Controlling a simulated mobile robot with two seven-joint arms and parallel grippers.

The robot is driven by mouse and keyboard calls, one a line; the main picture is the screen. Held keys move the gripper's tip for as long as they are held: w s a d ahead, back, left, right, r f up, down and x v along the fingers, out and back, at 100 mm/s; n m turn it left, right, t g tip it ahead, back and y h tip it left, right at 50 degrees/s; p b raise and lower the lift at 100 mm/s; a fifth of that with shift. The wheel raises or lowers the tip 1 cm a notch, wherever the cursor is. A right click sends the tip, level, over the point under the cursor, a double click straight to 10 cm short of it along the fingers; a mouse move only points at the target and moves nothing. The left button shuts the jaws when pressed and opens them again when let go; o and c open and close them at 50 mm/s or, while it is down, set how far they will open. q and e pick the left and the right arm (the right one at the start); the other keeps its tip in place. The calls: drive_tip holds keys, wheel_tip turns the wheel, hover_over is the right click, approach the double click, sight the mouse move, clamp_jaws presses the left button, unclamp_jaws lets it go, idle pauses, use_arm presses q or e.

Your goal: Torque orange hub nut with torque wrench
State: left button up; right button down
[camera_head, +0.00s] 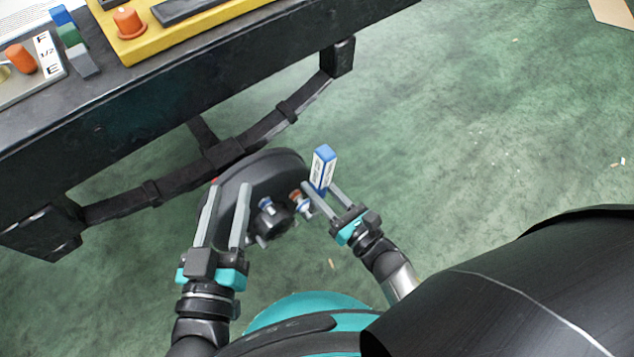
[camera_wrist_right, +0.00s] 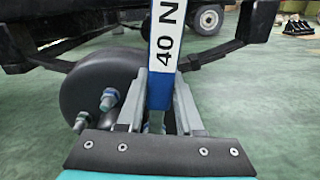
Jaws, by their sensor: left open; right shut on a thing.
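The torque wrench (camera_head: 322,167), a blue and white bar, stands upright between the fingers of my right gripper (camera_head: 320,188). In the right wrist view the wrench (camera_wrist_right: 166,50) reads "40 N", and my right gripper (camera_wrist_right: 160,95) is shut on it. The dark wheel hub (camera_head: 275,166) is below the chassis beam. An orange-red nut (camera_head: 298,195) shows on its face, just left of the right gripper. Whether the wrench's lower end touches it cannot be told. My left gripper (camera_head: 230,187) is open and empty at the hub's left side.
A blue-tipped stud (camera_head: 265,203) sits left of the orange nut; blue-tipped studs also show in the wrist view (camera_wrist_right: 108,99). A black chassis beam (camera_head: 240,88) and leaf spring (camera_head: 170,186) lie beyond the hub. A yellow tray (camera_head: 185,35) rests on top. The green floor at right is mostly clear.

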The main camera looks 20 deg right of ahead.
drive_tip(key=shift+r, duration=0.1)
drive_tip(key=shift+v, duration=2.45)
